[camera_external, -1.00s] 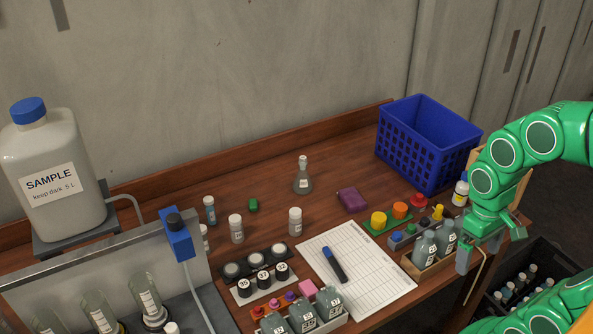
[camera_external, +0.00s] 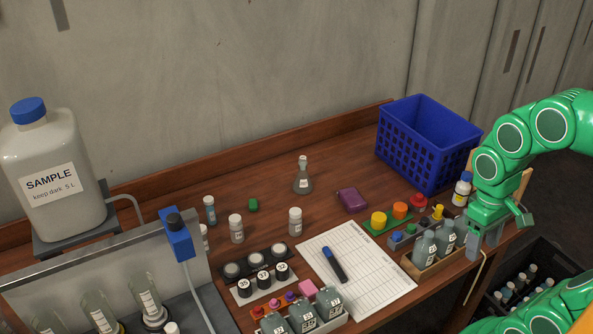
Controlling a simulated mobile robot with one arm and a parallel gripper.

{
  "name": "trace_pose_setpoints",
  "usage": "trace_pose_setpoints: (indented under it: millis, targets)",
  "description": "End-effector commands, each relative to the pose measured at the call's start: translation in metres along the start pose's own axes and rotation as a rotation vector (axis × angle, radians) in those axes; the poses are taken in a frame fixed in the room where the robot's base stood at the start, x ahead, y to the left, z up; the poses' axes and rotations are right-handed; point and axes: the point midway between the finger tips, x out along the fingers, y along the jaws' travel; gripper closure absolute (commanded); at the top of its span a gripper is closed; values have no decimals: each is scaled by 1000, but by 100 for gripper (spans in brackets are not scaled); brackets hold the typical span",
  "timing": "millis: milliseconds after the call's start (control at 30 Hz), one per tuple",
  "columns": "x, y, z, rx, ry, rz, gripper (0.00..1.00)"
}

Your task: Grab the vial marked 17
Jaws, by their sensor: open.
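I cannot read a 17 on any vial from here. My gripper (camera_external: 485,245) is open at the right end of the table, just right of the wooden tray (camera_external: 421,272). That tray holds grey bottles with white labels, a front one (camera_external: 424,248) and one behind it (camera_external: 446,236) close to the gripper. Grey labelled bottles (camera_external: 303,316) stand in a white tray at the front edge. White-capped vials (camera_external: 295,221) stand loose, their labels too small to read.
A blue basket (camera_external: 407,150) stands at the back right. A flask (camera_external: 303,180), purple block (camera_external: 352,200) and coloured pegs (camera_external: 378,219) are on the table. A paper sheet with a marker (camera_external: 334,265) lies in the middle. A dark crate (camera_external: 540,262) of bottles sits lower right.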

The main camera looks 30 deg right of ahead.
Motion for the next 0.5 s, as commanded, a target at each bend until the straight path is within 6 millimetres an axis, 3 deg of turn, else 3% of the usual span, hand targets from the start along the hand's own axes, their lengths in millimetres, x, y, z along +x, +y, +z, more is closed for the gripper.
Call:
trace_pose_setpoints:
  millis: [133, 500]
  targets:
    - [-20, -1, 2, 1, 2, -3, 41]
    - [-32, -41, -46, 86, 30, -119, 41]
